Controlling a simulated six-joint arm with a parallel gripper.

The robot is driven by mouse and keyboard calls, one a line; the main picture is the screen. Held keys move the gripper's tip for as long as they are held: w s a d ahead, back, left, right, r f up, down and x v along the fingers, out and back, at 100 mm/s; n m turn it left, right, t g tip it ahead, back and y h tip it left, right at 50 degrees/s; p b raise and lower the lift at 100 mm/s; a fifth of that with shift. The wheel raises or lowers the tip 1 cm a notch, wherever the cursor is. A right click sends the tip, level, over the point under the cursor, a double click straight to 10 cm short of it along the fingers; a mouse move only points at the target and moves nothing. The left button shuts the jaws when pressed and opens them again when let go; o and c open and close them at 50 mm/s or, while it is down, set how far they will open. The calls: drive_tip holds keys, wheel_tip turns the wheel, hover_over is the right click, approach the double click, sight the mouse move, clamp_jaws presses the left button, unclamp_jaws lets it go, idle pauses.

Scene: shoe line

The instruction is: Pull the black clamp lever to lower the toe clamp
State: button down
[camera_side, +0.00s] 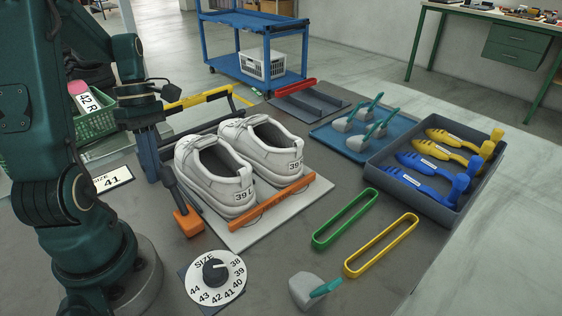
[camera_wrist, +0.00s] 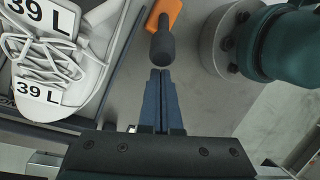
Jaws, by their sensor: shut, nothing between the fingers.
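The black clamp lever (camera_side: 178,195) rises from an orange base (camera_side: 188,222) left of the shoes, tilted with its top toward the back. In the wrist view its black knob (camera_wrist: 163,48) shows just beyond my fingertips. My gripper (camera_side: 154,179) has its blue fingers pointing down beside the lever's upper end. They are shut and empty in the wrist view (camera_wrist: 160,72); I cannot tell whether they touch the knob. A yellow bar (camera_side: 204,97), apparently the toe clamp, spans above the toe end. The pair of white shoes (camera_side: 240,160) marked 39 lies below it.
An orange bar (camera_side: 271,204) lies behind the heels on the pale plate (camera_side: 310,199). A size dial (camera_side: 215,279) sits in front. Green (camera_side: 345,219) and yellow (camera_side: 382,246) loops, a grey piece (camera_side: 310,291) and a tray (camera_side: 407,202) of shoe trees are to the right.

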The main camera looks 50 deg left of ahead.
drive_tip(key=shift+w+d+r, duration=0.2)
drive_tip(key=shift+d+r, duration=0.05)
drive_tip(key=shift+d, duration=0.15)
drive_tip(key=shift+r, duration=0.1)
